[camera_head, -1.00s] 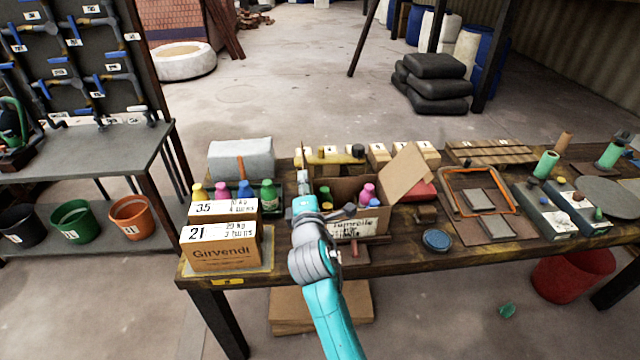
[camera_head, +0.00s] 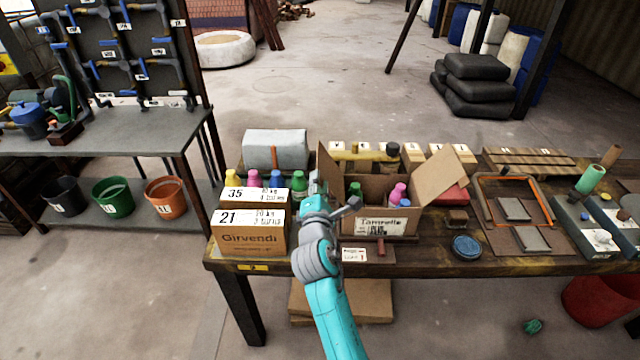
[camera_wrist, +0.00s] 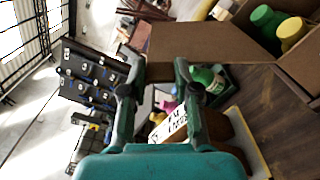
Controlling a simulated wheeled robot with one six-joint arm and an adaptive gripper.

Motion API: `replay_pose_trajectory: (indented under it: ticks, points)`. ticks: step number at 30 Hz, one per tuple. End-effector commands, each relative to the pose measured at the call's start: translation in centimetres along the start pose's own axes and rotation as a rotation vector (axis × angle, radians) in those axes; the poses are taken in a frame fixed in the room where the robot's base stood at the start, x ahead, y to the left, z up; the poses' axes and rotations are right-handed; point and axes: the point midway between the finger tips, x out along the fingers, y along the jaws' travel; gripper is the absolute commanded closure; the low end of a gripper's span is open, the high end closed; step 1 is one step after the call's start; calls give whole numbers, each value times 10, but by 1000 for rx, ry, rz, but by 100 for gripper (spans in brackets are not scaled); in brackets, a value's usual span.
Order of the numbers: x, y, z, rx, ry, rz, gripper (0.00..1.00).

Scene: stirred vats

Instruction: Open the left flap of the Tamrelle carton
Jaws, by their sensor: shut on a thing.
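The Tamrelle carton (camera_head: 372,226) stands on the bench with bottles inside. Its right flap (camera_head: 447,172) leans outward to the right. Its left flap (camera_head: 326,163) stands roughly upright and also shows as a brown panel in the wrist view (camera_wrist: 215,45). My gripper (camera_head: 315,178) is at the carton's left side, shut on the left flap, whose edge lies between the fingers in the wrist view (camera_wrist: 157,60). The arm hides the carton's front left corner and part of the flap's lower edge in the head view.
The Girvendi box (camera_head: 248,238) and the box marked 35 (camera_head: 255,196) stand close to the left. Several bottles (camera_head: 276,179) and a grey wrapped bundle (camera_head: 275,150) sit behind them. A blue round lid (camera_head: 466,246) lies to the right of the carton.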

Motion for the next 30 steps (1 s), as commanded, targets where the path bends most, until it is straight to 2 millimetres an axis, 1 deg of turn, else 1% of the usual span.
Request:
replay_pose_trajectory:
  ticks: [4,5,6,7,8,16,20,23,30]
  points:
    - [0,0,0,1,0,-1,100]
    - [0,0,0,1,0,-1,65]
    - [0,0,0,1,0,-1,55]
    - [0,0,0,1,0,-1,47]
    - [0,0,0,1,0,-1,44]
    - [0,0,0,2,0,0,44]
    - [-7,-1,0,1,1,0,44]
    - [-19,-1,0,2,1,-1,44]
    - [-67,-1,-1,1,2,0,44]
